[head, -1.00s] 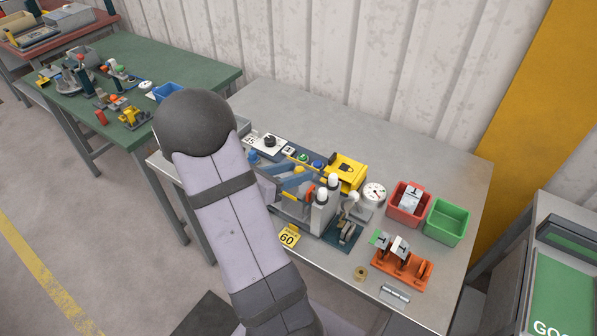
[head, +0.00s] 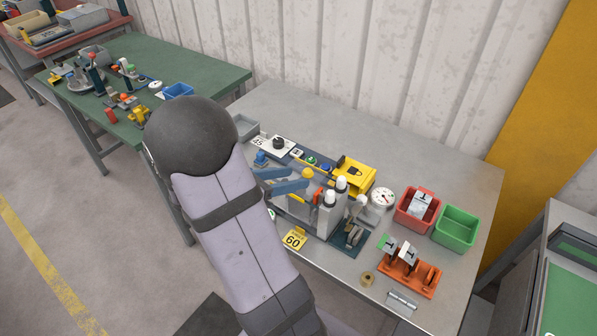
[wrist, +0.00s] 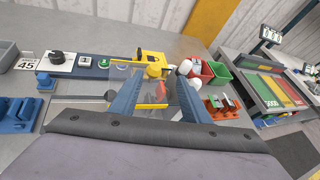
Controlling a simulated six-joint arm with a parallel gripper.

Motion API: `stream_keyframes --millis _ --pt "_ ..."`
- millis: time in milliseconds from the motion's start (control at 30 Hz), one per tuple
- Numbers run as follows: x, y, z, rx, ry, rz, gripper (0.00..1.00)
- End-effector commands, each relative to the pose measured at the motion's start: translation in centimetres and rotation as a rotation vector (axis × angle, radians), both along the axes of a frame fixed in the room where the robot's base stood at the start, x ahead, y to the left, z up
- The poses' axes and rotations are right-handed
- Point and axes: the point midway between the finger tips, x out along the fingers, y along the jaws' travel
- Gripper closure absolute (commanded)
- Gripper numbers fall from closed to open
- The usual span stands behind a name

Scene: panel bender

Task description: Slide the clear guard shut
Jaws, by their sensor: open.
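The clear guard (wrist: 118,76) is a see-through panel over the bender's front in the wrist view. Its edges are faint, and I cannot tell how far it stands open. I cannot tell whether a finger touches the knob.
White-topped posts (head: 335,192) stand right of the knob. A yellow block (head: 354,176) sits behind. A dial gauge (head: 382,197), red bin (head: 418,208), green bin (head: 454,229) and orange rack (head: 410,275) stand to the right. A yellow "60" tag (head: 294,240) lies in front.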

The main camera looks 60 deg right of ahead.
Motion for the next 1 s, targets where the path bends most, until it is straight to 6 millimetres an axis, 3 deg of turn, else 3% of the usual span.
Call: stream_keyframes --millis 167,400,533,667,800,1000 --pt "-2.0 0.1 0.4 0.051 -0.062 -0.220 0.57" --pt "-4.8 0.3 0.1 0.225 -0.273 -0.739 0.57" --pt "-4.1 0.2 0.3 0.367 -0.452 -1.021 0.57" --pt "-2.1 -0.6 1.5 0.522 -0.642 -1.229 0.57" --pt "-0.6 -3.0 3.4 0.641 -0.835 -1.372 0.57" --pt "-1.3 -6.8 5.2 0.677 -1.016 -1.493 0.57"
